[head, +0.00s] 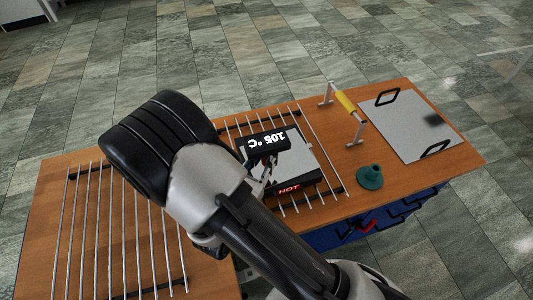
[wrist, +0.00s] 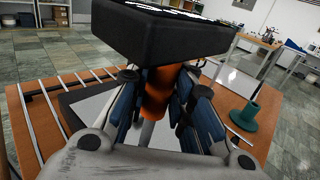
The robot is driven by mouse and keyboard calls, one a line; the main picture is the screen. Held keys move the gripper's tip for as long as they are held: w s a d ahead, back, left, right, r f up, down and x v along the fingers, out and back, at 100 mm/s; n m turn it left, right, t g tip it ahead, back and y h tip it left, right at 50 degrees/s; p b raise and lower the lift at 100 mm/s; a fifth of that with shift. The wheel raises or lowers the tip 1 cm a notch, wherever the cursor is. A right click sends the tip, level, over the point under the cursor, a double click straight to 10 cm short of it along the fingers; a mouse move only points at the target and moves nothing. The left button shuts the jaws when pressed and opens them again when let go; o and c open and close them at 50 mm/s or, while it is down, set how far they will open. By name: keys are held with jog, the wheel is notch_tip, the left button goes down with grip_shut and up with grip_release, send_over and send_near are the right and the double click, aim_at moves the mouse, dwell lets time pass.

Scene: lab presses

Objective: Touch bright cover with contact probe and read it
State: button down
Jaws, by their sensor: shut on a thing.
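My gripper (head: 264,168) is shut on the orange handle of the contact probe (wrist: 157,88), above the wire rack. The probe's black display (head: 266,142) reads 105 °C, upside down in the head view. A metal rod points down from the handle in the wrist view. A bright, smooth cover (head: 303,150) lies on a dark plate on the rack, below and beside my gripper; it also shows in the wrist view (wrist: 92,108). A red HOT sign (head: 289,189) glows at the plate's front edge. The rod's tip is hidden, so I cannot tell whether it touches the cover.
Another wire rack (head: 90,230) fills the table's left side. To the right stand a green cone-shaped holder (head: 370,177), a yellow-handled tool on a metal stand (head: 344,101), and a silver panel (head: 400,118) with two black handles. Blue drawers (head: 335,236) are below the table.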

aim_at(267, 140)
notch_tip(267, 140, up, 8)
jog(key=p, duration=0.6)
jog(key=shift+p, duration=0.3)
